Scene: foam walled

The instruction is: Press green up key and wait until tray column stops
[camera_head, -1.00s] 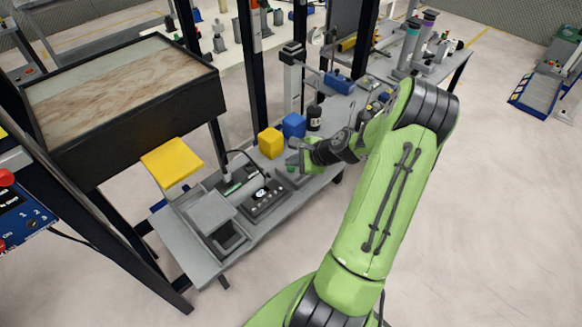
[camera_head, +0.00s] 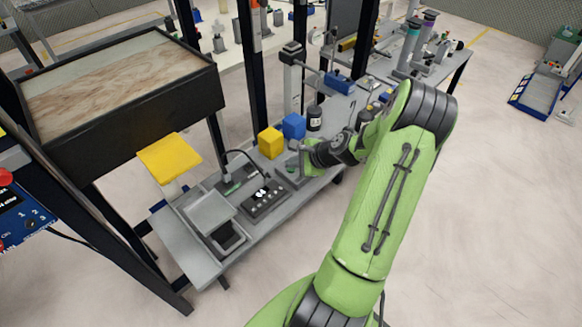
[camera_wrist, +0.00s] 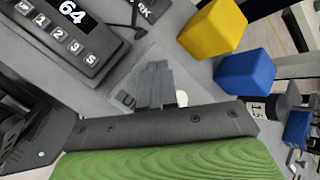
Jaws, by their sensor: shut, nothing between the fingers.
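My gripper (camera_head: 297,150) is shut and empty, low over the grey bench top, right of the control box. In the wrist view its closed fingertips (camera_wrist: 158,72) are over a light grey plate (camera_wrist: 125,78) with part of a letter "U" showing. I see no green key face there; the fingers cover part of the plate, and contact cannot be told. A dark tray (camera_head: 60,150) with a marbled top stands at the left. A yellow plate (camera_head: 170,157) sits on a short pale post in front of it. Which support is the tray column is unclear.
A control box (camera_wrist: 60,40) with numbered keys and a display reading 64 lies beside the gripper. A yellow block (camera_head: 270,143) and a blue block (camera_head: 293,126) stand behind it, with a dark bottle (camera_head: 314,118) nearby. Black uprights rise behind the bench.

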